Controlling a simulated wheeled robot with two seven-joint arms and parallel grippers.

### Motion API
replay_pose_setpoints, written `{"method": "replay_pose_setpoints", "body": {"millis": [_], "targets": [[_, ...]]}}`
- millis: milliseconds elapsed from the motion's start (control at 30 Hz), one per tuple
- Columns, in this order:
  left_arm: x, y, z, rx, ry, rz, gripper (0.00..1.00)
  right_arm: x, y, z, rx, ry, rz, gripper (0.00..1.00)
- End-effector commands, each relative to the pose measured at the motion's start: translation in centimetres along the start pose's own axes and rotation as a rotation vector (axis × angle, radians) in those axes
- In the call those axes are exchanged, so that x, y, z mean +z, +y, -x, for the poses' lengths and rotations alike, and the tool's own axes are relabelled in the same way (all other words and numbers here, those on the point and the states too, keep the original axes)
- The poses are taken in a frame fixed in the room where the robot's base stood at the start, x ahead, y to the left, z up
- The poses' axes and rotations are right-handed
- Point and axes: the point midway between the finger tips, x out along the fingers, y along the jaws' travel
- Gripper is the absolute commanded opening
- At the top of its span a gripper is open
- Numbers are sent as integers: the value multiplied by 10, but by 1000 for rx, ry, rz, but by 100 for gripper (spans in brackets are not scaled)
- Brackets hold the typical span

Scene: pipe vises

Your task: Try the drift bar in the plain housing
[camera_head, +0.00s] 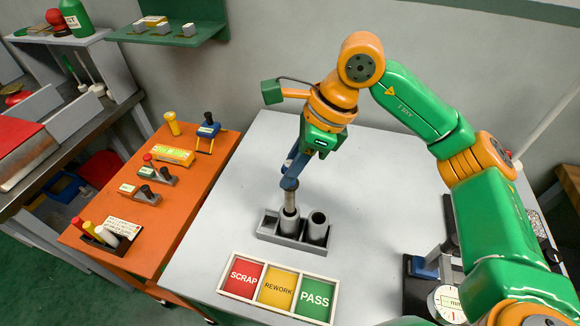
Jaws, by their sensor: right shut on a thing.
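My right gripper (291,182) reaches down from the upper right with blue fingers, shut on the drift bar (290,199), a steel rod held about upright. The bar's lower end meets the mouth of the left one of two grey cylindrical housings (289,222); how deep it sits inside is hidden. The other housing (317,231) stands beside it with an open dark bore. I cannot tell from here which of the two is the plain one. Both stand in a dark grey tray (268,225) on the light table. My left gripper is not in view.
A frame (278,287) with SCRAP, REWORK and PASS fields lies in front of the tray. An orange cart (185,212) with gauges and tools stands at left. A dial gauge (447,302) sits at right, partly behind my arm. The table's back left is clear.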

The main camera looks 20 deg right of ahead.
Motion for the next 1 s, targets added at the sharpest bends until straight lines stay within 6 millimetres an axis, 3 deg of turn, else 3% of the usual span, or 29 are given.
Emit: {"method": "replay_pose_setpoints", "body": {"millis": [1000], "targets": [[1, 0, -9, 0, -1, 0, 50, -3, 0, -8, 0, -1, 0, 0]]}}
